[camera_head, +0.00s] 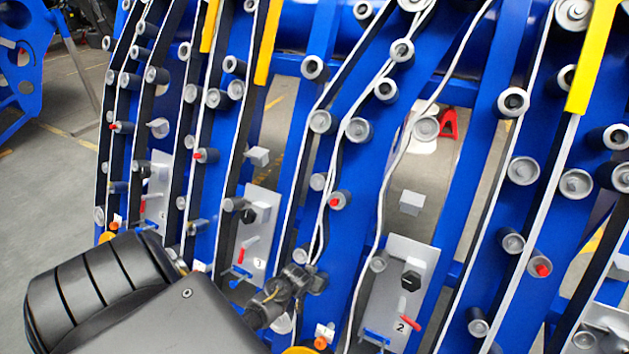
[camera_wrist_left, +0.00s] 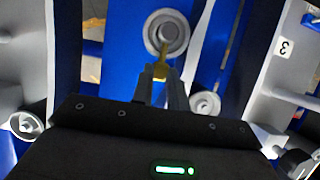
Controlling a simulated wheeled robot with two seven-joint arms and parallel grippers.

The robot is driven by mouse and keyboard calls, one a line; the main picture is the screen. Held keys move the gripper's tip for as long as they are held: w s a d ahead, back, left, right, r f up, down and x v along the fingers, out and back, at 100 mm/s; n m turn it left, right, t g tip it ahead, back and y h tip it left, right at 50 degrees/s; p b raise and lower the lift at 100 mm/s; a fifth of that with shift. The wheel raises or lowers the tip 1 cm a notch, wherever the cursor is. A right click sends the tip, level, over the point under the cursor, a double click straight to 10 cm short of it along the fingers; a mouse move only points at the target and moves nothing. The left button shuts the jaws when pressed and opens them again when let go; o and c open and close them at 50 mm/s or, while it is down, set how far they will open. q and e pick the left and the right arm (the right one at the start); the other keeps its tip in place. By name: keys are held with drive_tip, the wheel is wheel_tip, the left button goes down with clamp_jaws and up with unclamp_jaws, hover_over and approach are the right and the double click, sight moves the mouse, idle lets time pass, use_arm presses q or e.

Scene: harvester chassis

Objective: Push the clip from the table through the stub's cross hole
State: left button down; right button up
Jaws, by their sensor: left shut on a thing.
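My left gripper (camera_head: 288,286) is low in the middle of the head view, in front of the blue chassis. In the left wrist view its fingertips (camera_wrist_left: 161,88) are shut on the clip (camera_wrist_left: 160,70), a small gold piece. A round grey stub (camera_wrist_left: 166,33) faces the camera just beyond the clip. The clip's far end overlaps the stub in this view. I cannot tell whether it touches the stub or has entered the cross hole, which I cannot make out. My right gripper is not in view.
Blue chassis rails carry many grey stubs, white cables and black strips close around the gripper. Grey plates with knobs and red levers stand at the middle (camera_head: 262,225) and right (camera_head: 417,252). A smaller stub (camera_wrist_left: 205,104) lies close to the right finger.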

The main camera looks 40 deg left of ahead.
use_arm(q)
drive_tip(key=shift+s+d+f+b, duration=0.15)
drive_tip(key=shift+s+f+b, duration=0.3)
drive_tip(key=shift+f, duration=0.45)
drive_tip(key=c, duration=1.3)
unclamp_jaws()
drive_tip(key=shift+s, duration=0.1)
drive_tip(key=p+v, duration=0.1)
drive_tip(key=v, duration=0.9)
drive_tip(key=shift+s+r, duration=0.25)
drive_tip(key=shift+r, duration=0.05)
drive_tip(key=shift+d, duration=0.1)
